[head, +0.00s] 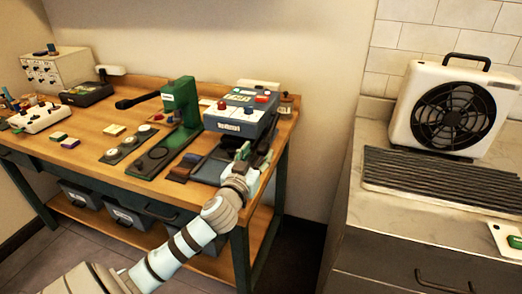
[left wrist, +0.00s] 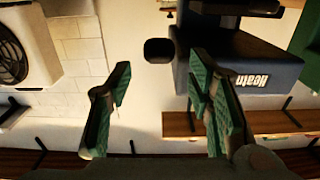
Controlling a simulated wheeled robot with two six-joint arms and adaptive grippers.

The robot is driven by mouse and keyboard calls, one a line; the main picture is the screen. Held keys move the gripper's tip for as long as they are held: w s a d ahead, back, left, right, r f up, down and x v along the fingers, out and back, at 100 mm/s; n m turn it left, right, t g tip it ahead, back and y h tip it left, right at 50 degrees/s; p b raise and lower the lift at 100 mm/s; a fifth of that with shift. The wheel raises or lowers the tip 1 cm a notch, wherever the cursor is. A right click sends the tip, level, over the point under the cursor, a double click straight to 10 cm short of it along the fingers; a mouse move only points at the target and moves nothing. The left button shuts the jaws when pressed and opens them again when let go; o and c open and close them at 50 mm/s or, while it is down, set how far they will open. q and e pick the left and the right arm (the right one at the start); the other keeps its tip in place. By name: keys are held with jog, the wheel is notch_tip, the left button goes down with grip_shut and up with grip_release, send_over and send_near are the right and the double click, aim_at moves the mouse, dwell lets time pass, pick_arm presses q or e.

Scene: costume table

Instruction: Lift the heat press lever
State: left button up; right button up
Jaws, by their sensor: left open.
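The heat press (head: 238,118) is a blue-grey box with a white label and red knobs, standing at the right end of the wooden table. In the left wrist view its labelled side (left wrist: 245,65) shows upside down. A black rounded knob (left wrist: 158,50), seemingly the lever's grip, shows beside the press, between the lines of my fingers and beyond their tips. My left gripper (head: 254,153) is in front of the press near the table's right corner. Its green-padded fingers (left wrist: 165,85) are open and empty. The lever is not clear in the head view. My right gripper is not in view.
A green hand press (head: 180,102) with a black handle stands left of the heat press. A dark plate with round dies (head: 130,145) lies on the table (head: 95,122). A black-and-white fan (head: 455,108) stands on the right counter. A gap separates table and counter.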

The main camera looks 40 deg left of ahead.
aim_at(268, 132)
pick_arm(q)
jog(key=x, duration=0.3)
jog(key=shift+s, duration=0.1)
jog(key=shift+d, duration=0.1)
jog(key=shift+c, duration=0.4)
grip_shut()
